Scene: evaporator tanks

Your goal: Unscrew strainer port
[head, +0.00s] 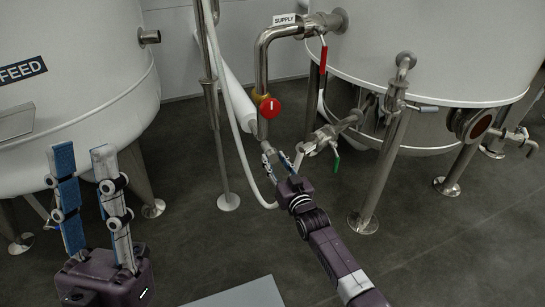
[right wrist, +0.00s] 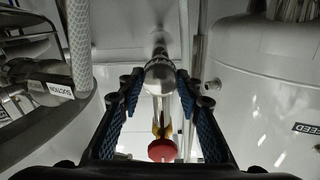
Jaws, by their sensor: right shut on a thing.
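The strainer port (head: 267,147) is a metal fitting at the lower end of the supply pipe (head: 262,62), below a red round handle (head: 269,108). My right gripper (head: 280,160) reaches it from below, its fingers closed around its end. In the right wrist view the rounded metal end of the port (right wrist: 160,76) sits between the blue-padded fingers of that gripper (right wrist: 158,90), which hide part of its sides. The red handle (right wrist: 162,150) shows below it. My left gripper (head: 84,155) is open and empty, pointing up in front of the feed tank.
The feed tank (head: 75,90) stands left and another steel tank (head: 430,50) right. A white hose (head: 233,120) hangs just left of the port. A green-handled valve (head: 335,160) and tank legs (head: 385,170) stand close on the right. Dark floor (head: 440,245) is clear at front right.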

